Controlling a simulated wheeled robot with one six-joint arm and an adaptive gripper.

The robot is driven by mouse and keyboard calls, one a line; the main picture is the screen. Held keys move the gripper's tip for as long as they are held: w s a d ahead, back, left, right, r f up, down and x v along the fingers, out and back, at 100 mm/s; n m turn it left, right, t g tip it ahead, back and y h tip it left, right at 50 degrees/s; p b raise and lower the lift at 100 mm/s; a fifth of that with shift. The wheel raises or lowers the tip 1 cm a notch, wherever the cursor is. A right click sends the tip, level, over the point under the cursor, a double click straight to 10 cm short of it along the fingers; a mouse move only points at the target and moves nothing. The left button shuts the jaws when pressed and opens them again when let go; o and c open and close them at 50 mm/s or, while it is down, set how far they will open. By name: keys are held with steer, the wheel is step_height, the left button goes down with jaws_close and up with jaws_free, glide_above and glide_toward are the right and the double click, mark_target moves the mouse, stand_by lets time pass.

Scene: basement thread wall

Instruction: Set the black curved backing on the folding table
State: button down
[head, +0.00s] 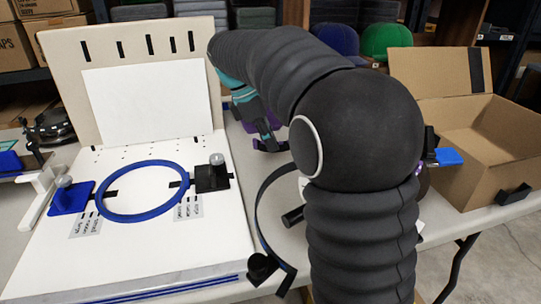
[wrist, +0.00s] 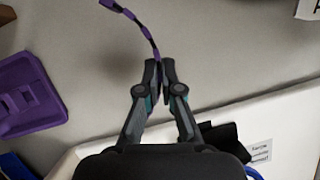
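My gripper (wrist: 160,72) points down over the folding table (head: 345,237). In the wrist view its fingertips are close together on the lower end of a thin curved strip (wrist: 136,20), dark with purple segments. The strip runs up and left out of that view. In the head view my gripper (head: 268,142) is partly hidden beyond my arm, and the strip cannot be made out there. A black curved band (head: 258,212) shows right of the white board, its upper part behind my arm. I cannot tell which is the backing.
The white board (head: 55,245) carries a blue ring (head: 108,212) between two clamps. A purple tray (wrist: 35,88) lies left in the wrist view. An open cardboard box (head: 480,150) stands right.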

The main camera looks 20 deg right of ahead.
step_height(320, 180, down, 4)
steer(key=shift+f+b, duration=0.1)
steer(key=shift+b, duration=0.25)
steer(key=c, duration=1.3)
jaws_free()
steer(key=shift+a+r+p, duration=0.2)
steer(key=shift+r+p, duration=0.5)
steer(key=shift+p, duration=0.05)
steer(key=shift+p+v, duration=0.95)
steer(key=shift+v, duration=2.15)
